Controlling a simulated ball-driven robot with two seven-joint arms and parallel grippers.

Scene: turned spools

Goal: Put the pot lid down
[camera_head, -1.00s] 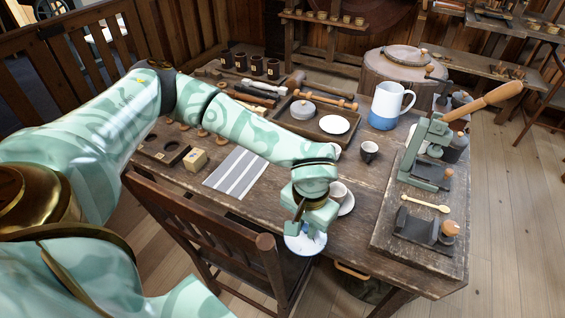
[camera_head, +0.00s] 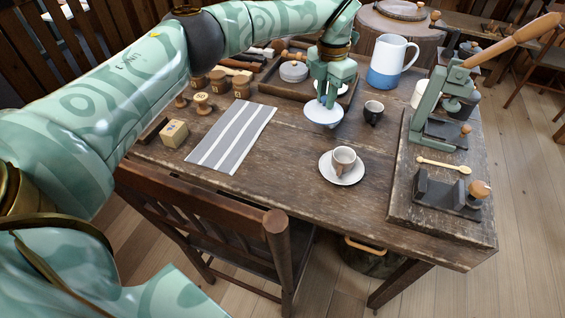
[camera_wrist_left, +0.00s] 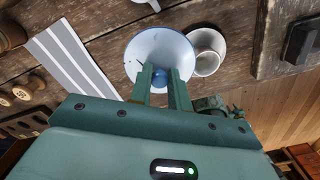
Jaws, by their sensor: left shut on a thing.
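The pot lid (camera_head: 322,117) is a shallow white enamel disc with a blue knob. My left gripper (camera_head: 328,100) is shut on the knob from above. The lid is over the middle of the wooden table, just in front of the dark tray; I cannot tell whether it touches the tabletop. In the left wrist view the lid (camera_wrist_left: 150,42) sits between and beyond the fingertips (camera_wrist_left: 162,72), its hollow-looking white face toward the camera. My right gripper is not in view.
A cup (camera_head: 343,158) stands on a white saucer (camera_head: 340,178) in front of the lid. A dark cup (camera_head: 373,110) is close to its right. A striped cloth (camera_head: 234,138) lies left. A blue-white jug (camera_head: 388,62) stands behind. Bare tabletop (camera_head: 275,165) lies between cloth and saucer.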

